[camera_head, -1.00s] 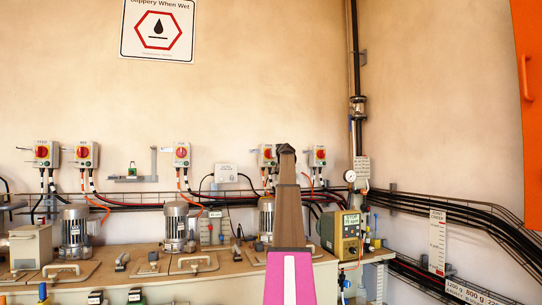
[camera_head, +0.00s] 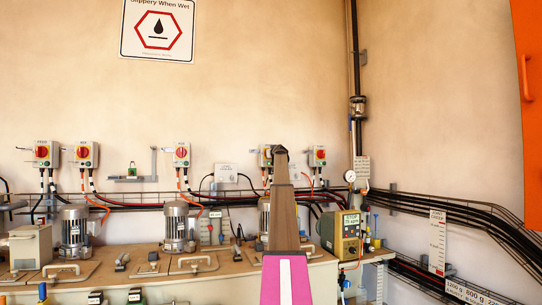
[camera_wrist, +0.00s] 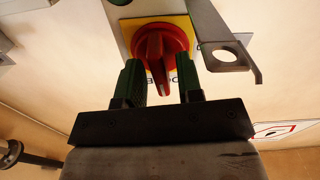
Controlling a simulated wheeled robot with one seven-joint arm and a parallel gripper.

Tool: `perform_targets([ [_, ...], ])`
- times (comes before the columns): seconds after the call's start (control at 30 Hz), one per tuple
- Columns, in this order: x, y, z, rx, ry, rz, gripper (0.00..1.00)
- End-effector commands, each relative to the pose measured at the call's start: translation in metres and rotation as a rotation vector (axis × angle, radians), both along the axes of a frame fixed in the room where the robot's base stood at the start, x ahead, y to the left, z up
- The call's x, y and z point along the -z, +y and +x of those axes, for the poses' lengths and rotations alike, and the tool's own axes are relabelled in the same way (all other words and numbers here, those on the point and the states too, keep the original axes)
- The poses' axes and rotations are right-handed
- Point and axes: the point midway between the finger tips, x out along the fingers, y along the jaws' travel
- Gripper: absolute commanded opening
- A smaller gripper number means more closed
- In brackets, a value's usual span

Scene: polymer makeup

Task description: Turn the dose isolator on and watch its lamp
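In the wrist view a red rotary knob (camera_wrist: 160,48) sits on a yellow plate (camera_wrist: 130,27). Its raised grip bar points down the picture, nearly in line with the fingers. My gripper (camera_wrist: 160,70) is open, one green finger on each side of the grip bar, with gaps showing between bar and fingers. In the head view my arm stands in front of the fourth isolator box (camera_head: 265,151), which is mostly covered. I cannot make out a lit lamp.
A metal bracket with a round hole (camera_wrist: 226,56) juts beside the knob in the wrist view. Other isolator boxes (camera_head: 181,154) (camera_head: 318,156) hang along the wall. Below are cables, motors (camera_head: 176,226) on a bench and a yellowish pump unit (camera_head: 350,235).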

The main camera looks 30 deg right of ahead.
Motion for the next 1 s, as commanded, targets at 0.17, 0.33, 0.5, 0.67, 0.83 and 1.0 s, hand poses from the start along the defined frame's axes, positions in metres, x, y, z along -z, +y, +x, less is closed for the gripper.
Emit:
perform_targets([
  [0.17, -0.0001, 0.0001, -0.0002, 0.0, 0.0, 0.0, 0.0],
  [0.33, -0.0001, 0.0001, -0.0002, 0.0, -0.007, 0.03, 0.0],
  [0.5, -0.0002, 0.0, -0.0003, 0.0, -0.027, 0.113, 0.0],
  [0.67, -0.0002, 0.0, -0.0003, 0.0, -0.032, 0.131, 0.0],
  [0.83, -0.0003, -0.0001, -0.0002, 0.0, -0.032, 0.131, 0.17],
  [1.0, -0.0003, 0.0, -0.0002, 0.0, -0.031, 0.13, 0.39],
])
